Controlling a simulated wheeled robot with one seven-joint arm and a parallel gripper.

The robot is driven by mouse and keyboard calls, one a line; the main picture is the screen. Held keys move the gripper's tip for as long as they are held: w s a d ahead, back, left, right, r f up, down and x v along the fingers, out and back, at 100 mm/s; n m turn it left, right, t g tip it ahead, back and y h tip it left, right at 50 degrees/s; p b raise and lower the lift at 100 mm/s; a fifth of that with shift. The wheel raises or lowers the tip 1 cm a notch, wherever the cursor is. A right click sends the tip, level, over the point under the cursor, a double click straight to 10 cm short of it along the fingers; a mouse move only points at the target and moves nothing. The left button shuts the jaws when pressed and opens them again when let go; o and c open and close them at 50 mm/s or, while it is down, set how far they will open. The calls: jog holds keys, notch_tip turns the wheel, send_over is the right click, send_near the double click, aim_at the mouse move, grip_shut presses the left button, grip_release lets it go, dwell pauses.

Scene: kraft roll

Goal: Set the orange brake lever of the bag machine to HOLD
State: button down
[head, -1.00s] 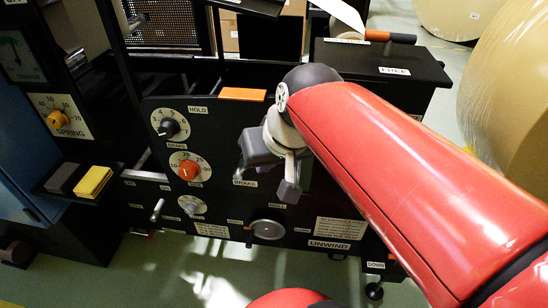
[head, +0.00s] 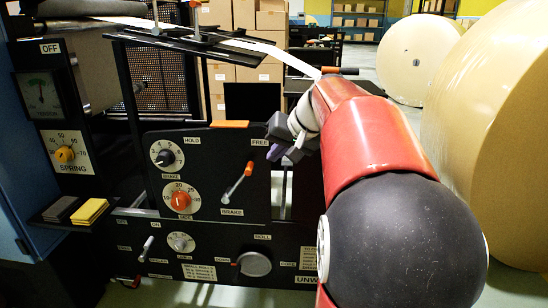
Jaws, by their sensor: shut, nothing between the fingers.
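The brake lever (head: 237,183) is on the black panel of the bag machine (head: 210,170), above its BRAKE label (head: 232,212). Its orange-red grip leans up and right from the pivot, toward the FREE label (head: 259,142). The HOLD label (head: 192,141) is at the panel's upper left. My gripper (head: 282,142) is shut and empty, right of the lever and apart from it in the picture, beside the FREE label. My arm hides part of the machine on the right.
Two dials (head: 181,198) sit left of the lever, with a round grey knob (head: 255,264) below. A yellow block (head: 89,211) lies on a ledge at left. An orange bar (head: 230,124) tops the panel. Large kraft rolls (head: 418,60) stand at right.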

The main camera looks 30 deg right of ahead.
jog(key=x, duration=0.7)
jog(key=shift+b, duration=0.3)
jog(key=shift+w, duration=0.1)
